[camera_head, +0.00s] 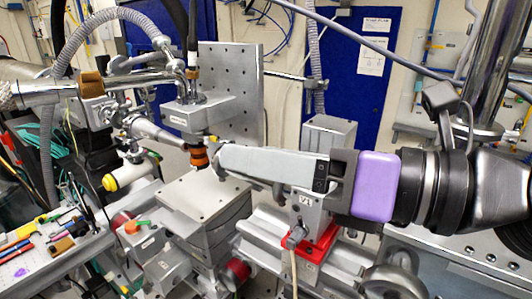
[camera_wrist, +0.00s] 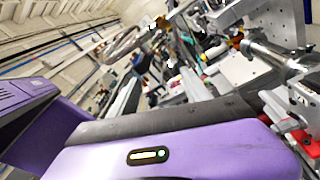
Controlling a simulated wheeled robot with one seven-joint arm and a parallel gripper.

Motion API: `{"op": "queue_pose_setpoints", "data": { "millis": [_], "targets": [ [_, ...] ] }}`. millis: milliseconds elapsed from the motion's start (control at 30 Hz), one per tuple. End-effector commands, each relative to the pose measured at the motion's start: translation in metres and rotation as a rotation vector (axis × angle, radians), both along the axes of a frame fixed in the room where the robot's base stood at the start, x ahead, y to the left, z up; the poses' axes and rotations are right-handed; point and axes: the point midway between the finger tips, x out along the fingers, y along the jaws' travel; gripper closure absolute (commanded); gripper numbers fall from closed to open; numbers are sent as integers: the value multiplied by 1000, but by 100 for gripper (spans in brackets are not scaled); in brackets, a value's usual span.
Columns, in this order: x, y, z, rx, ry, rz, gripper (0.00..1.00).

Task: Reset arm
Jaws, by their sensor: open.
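My gripper (camera_head: 228,165) reaches in from the right in the head view, its long grey end pointing left. Its tip is near a small orange and black part (camera_head: 199,157) in the picture. I cannot tell whether they touch. The jaws are open and I see nothing held between them. The purple section (camera_head: 375,186) of my arm is behind the gripper. In the wrist view my purple housing fills the bottom, and the space between the fingertips is not clear.
A grey stage block (camera_head: 205,197) stands below the gripper. A perforated metal plate (camera_head: 247,85) rises behind it. A metal nozzle (camera_head: 150,130) and hoses crowd the left. A rail with a red clamp (camera_head: 318,243) lies below the arm. A tool tray (camera_head: 45,258) is at lower left.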

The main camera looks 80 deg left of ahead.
Motion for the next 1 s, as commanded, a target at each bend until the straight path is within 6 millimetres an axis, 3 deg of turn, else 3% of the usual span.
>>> {"op": "queue_pose_setpoints", "data": {
  "millis": [867,1000],
  "targets": [
    [0,-3,9,10,79,-9,44],
    [-2,-1,30,9,170,-28,44]
  ]
}}
